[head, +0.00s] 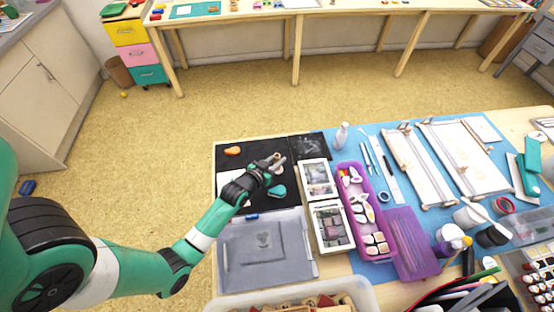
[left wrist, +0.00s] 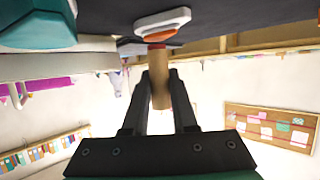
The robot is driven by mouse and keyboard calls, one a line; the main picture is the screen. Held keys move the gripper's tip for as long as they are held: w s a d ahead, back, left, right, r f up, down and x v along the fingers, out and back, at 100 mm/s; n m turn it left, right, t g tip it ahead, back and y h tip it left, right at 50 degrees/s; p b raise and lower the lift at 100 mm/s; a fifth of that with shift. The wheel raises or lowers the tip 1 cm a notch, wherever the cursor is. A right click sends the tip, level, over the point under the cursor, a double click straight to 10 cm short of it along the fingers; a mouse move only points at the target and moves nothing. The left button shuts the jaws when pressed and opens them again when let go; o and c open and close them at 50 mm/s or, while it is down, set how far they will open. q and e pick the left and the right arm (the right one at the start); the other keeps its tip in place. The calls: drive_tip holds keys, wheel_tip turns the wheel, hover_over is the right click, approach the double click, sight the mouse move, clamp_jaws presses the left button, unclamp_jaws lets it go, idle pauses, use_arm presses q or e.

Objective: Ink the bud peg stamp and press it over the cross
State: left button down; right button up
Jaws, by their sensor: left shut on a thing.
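My left gripper (head: 272,163) is over the black mat and shut on a wooden peg stamp. In the left wrist view, the fingers (left wrist: 160,100) grip the tan peg (left wrist: 160,88), whose far end looks reddish. An orange pad (head: 233,151) lies on the black mat, left of the gripper; an orange and white pad (left wrist: 160,32) shows just beyond the peg end in the wrist view. I cannot tell whether they touch. A teal pad (head: 277,191) lies beside the gripper. White paper (head: 223,184) is partly hidden by my arm; no cross is discernible.
A grey clear-lidded tray (head: 240,270) lies in front of the black mat (head: 225,142). Framed boxes (head: 318,163) and a purple tray (head: 345,205) of stamps stand to the right. A white bottle (head: 341,135) stands upright behind them.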

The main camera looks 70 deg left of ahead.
sight(277, 156)
use_arm(q)
drive_tip(key=shift+f+b, duration=0.3)
drive_tip(key=shift+f, duration=0.1)
drive_tip(key=shift+f, duration=0.15)
idle(1.0)
drive_tip(key=shift+r+p, duration=0.75)
wheel_tip(277, 156, up, 6)
drive_tip(key=p, duration=0.5)
drive_tip(key=shift+f, duration=0.25)
drive_tip(key=shift+f, duration=0.1)
